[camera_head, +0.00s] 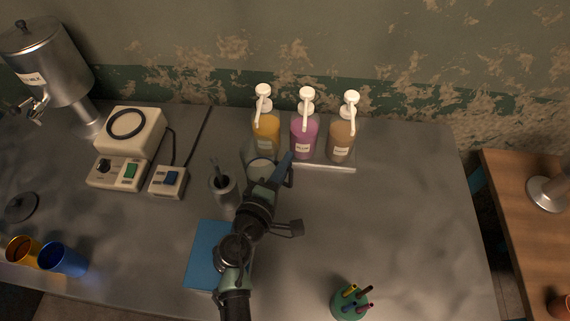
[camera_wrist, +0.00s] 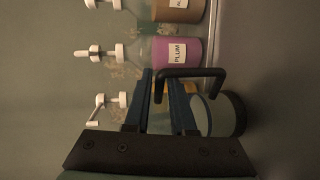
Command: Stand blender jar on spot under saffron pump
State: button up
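The blender jar (camera_head: 259,168) is a pale clear cup with a black handle, in front of the saffron pump (camera_head: 265,134), the yellow bottle at the left of the pump row. In the wrist view the jar (camera_wrist: 223,115) lies sideways in the picture with its black handle loop toward my fingers. My gripper (camera_head: 286,164) has its blue fingers closed around the handle bar; the fingers (camera_wrist: 157,82) also show in the wrist view. My arm hides part of the jar, and the spot is not visible. I cannot tell whether the jar touches the surface below.
The plum pump (camera_head: 304,138) and a brown pump (camera_head: 342,141) stand right of saffron on a tray (camera_head: 330,166). A dark pot (camera_head: 223,190) with a tool stands close left of my arm. The right of the counter is mostly clear.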

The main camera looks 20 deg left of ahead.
jog(key=shift+o, duration=1.1)
jog(key=shift+r, duration=0.15)
jog(key=shift+s+r, duration=0.1)
jog(key=shift+s, duration=0.05)
jog(key=s+r+b, duration=0.1)
jog(key=s+r, duration=0.1)
jog(key=s, duration=1)
jog(key=w+d+r+m+t, duration=0.2)
jog(key=w+r+m, duration=0.4)
jog(key=r, duration=0.7)
jog(key=w+d+r+m+t, duration=0.1)
jog(key=w+d+r+m, duration=0.35)
jog(key=r, duration=0.85)
jog(key=s+d+r+m+t, duration=0.2)
jog(key=d+r+t, duration=0.1)
jog(key=r, duration=0.7)
jog(key=s+d+r+m+t, duration=0.2)
jog(key=s+r, duration=0.1)
jog(key=r, duration=0.6)
jog(key=s+d+r+m+t, duration=0.3)
jog(key=r, duration=0.7)
jog(key=shift+s+d+r+t, duration=0.25)
jog(key=shift+d+r+t, duration=0.05)
